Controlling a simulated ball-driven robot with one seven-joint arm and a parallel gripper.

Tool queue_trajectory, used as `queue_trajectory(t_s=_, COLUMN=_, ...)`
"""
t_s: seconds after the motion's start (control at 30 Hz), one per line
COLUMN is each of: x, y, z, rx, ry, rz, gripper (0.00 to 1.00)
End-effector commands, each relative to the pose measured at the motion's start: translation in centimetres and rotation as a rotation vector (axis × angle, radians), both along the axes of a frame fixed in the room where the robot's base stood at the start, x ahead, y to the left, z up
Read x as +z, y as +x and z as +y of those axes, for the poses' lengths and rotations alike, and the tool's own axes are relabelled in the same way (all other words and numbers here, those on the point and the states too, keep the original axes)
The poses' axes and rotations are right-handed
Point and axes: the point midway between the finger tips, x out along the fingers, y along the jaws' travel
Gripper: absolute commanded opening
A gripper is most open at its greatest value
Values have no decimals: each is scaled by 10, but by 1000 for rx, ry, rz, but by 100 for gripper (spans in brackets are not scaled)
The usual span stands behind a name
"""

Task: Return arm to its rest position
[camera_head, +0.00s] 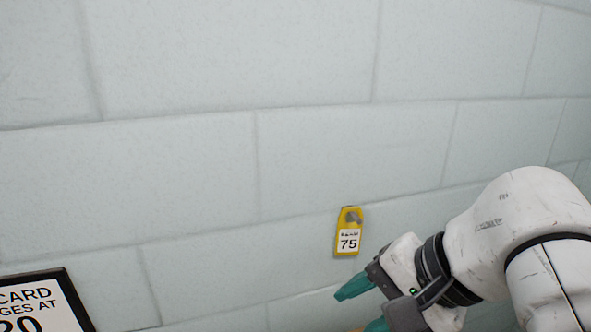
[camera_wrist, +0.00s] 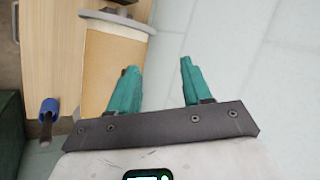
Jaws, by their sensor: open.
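My gripper (camera_head: 362,307) has teal fingers and shows at the lower right of the head view, at the end of my white arm. In the wrist view my gripper (camera_wrist: 158,85) shows its two fingers spread apart with nothing between them. In the head view, the yellow tag (camera_head: 348,232) marked 75 is on the wall just above and left of the fingers, apart from them.
A pale block wall (camera_head: 190,170) fills the head view. A black-framed sign (camera_head: 40,302) is at its lower left. The wrist view shows a tan cylinder with a pale rim (camera_wrist: 112,65), a wooden surface (camera_wrist: 55,50) and a blue-ended dark rod (camera_wrist: 48,112) at left.

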Motion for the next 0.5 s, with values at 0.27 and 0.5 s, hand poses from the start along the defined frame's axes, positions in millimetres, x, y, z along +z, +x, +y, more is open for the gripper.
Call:
queue_trajectory(t_s=0.27, x=-7, y=32, z=10, rx=114, ry=133, rz=-329, gripper=49)
queue_trajectory(t_s=0.5, x=-80, y=34, z=-20, rx=117, ry=14, rz=-477, gripper=49)
